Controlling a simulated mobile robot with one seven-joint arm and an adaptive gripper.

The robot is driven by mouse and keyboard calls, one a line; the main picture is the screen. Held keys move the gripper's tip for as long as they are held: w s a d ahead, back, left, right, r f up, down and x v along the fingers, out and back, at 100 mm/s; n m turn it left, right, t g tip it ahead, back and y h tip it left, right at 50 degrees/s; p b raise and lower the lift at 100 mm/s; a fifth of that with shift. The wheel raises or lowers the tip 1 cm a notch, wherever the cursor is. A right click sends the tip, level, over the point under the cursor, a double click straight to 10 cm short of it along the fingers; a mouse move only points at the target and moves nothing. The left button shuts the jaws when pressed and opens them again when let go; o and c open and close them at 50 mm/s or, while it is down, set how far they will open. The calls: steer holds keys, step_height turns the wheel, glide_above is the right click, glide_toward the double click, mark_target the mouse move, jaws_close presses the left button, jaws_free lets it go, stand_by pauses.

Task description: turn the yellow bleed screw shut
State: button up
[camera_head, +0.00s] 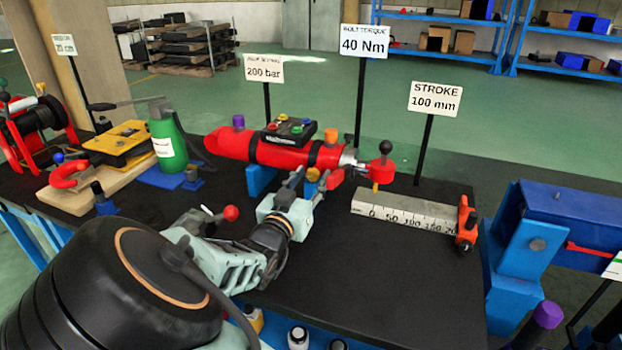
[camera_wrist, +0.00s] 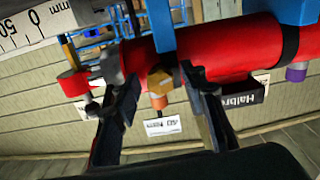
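The yellow bleed screw (camera_wrist: 160,83) is a hex-shaped knob on the side of the red cylinder (camera_wrist: 225,50). In the wrist view it sits between the tips of my gripper (camera_wrist: 157,80), with a gap visible on each side. My gripper is open and holds nothing. In the head view the screw (camera_head: 313,174) shows small and partly covered at the fingertips. My gripper (camera_head: 303,182) reaches up to the near side of the red cylinder (camera_head: 240,147) there. How far the screw is turned cannot be told.
A scale block (camera_head: 395,210) with an orange clamp (camera_head: 466,224) lies to the right. A green bottle (camera_head: 167,140) and yellow pump (camera_head: 118,142) stand left. The black tabletop (camera_head: 400,290) is clear in front.

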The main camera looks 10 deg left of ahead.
jaws_close()
steer(key=shift+m, duration=0.3)
steer(key=m+b, duration=0.2)
steer(key=shift+f+m, duration=0.15)
steer(key=shift+m, duration=0.15)
steer(key=m+b, duration=0.3)
steer(key=shift+m, duration=0.3)
steer(key=m+b, duration=0.3)
steer(key=shift+m+b, duration=1.15)
steer(key=shift+m, duration=0.05)
steer(key=shift+r, duration=0.2)
